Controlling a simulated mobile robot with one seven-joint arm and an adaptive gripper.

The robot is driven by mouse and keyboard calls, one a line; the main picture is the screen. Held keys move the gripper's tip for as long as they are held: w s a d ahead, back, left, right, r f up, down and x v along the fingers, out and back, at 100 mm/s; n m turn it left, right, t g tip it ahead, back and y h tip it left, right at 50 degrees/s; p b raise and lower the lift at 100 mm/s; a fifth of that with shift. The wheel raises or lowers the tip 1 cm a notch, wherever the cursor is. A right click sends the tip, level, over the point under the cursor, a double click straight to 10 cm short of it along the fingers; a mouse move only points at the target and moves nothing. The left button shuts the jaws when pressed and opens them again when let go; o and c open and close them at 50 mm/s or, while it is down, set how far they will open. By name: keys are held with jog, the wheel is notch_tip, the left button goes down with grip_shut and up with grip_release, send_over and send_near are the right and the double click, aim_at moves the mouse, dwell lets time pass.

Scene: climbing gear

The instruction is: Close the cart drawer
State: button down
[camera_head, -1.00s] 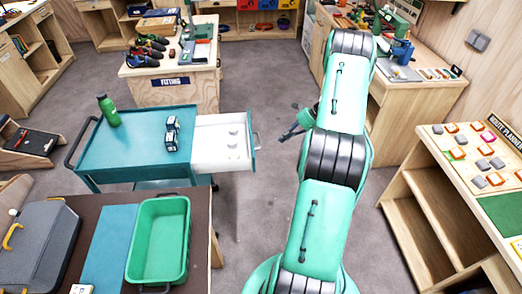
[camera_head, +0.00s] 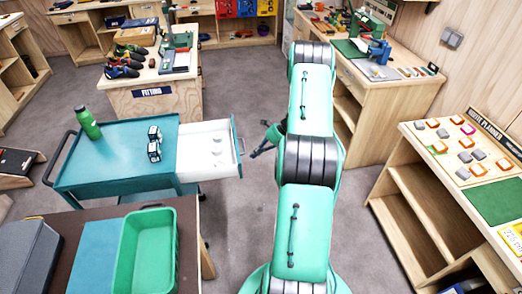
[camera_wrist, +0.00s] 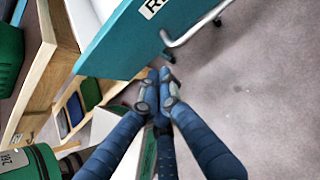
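The teal cart (camera_head: 110,160) stands left of my arm in the head view. Its white-lined drawer (camera_head: 196,152) sticks out to the right, open, with a few small white things inside. In the wrist view, the teal drawer front (camera_wrist: 118,48) carries a partly visible label, and a grey bar handle (camera_wrist: 200,28) stands out from it. My gripper (camera_head: 254,155) is just right of the drawer front in the head view. In the wrist view my gripper (camera_wrist: 157,80) has its blue fingertips together, nothing between them, close to the panel's lower edge; contact cannot be told.
A green bottle (camera_head: 88,122) and two small boxes (camera_head: 154,144) stand on the cart top. A table with a green bin (camera_head: 147,255) is in front of the cart. The fitting bench (camera_head: 155,100) is behind it. Grey floor is clear around my gripper.

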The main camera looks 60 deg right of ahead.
jog(key=w+a, duration=0.3)
jog(key=shift+f+b, duration=0.1)
jog(key=shift+b, duration=0.25)
jog(key=p, duration=0.1)
send_over(190, 169)
jog(key=shift+a, duration=0.2)
dwell(0.5)
jog(key=shift+d, duration=0.1)
dwell(0.3)
jog(key=s+d, duration=0.3)
jog(key=shift+s+d+r+p, duration=0.1)
jog(key=shift+d+r+p, duration=0.05)
jog(key=shift+r+p, duration=0.2)
jog(key=p+v, duration=0.1)
jog(key=v, duration=0.8)
jog(key=shift+p, duration=0.3)
jog(key=shift+s+r, duration=0.1)
jog(key=shift+r, duration=0.05)
